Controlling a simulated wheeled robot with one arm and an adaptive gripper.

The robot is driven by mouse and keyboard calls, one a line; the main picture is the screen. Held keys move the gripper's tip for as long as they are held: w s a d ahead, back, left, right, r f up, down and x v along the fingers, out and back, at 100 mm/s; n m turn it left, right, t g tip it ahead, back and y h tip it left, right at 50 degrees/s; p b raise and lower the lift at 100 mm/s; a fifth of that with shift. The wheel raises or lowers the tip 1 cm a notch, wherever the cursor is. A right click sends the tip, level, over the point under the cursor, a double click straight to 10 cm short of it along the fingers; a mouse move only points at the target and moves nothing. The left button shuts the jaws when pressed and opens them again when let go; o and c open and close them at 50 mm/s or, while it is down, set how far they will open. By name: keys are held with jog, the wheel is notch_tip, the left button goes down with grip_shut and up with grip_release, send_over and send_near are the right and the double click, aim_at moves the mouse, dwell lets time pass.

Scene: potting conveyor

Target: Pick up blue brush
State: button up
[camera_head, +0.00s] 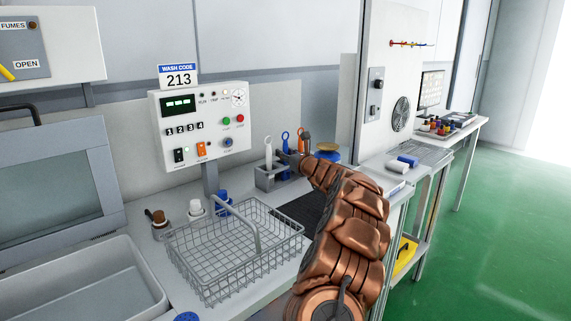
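A grey tool holder (268,179) stands on the counter behind the wire basket. Slim upright tools stand in it: a white-handled one (268,150) at left and one with a blue loop-shaped top (285,137) at right, which looks like the blue brush. Its lower part is hidden in the holder, so bristles do not show. My copper arm reaches in from the lower right. My gripper (303,150) is at the holder's right end, close beside the blue-topped tool. The arm hides most of the gripper, so its fingers and any hold cannot be made out.
A wire basket (205,271) with a raised handle fills the counter front. Small bottles, one with a blue cap (223,202), stand behind it. A control panel (203,125) rises behind. A yellow-topped blue container (328,151) is beyond my gripper. A side table (410,166) stands right.

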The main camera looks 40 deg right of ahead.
grip_shut()
jog(key=shift+r, duration=0.1)
notch_tip(320, 180, up, 10)
jog(key=shift+f+p, duration=0.1)
jog(key=shift+p, duration=0.95)
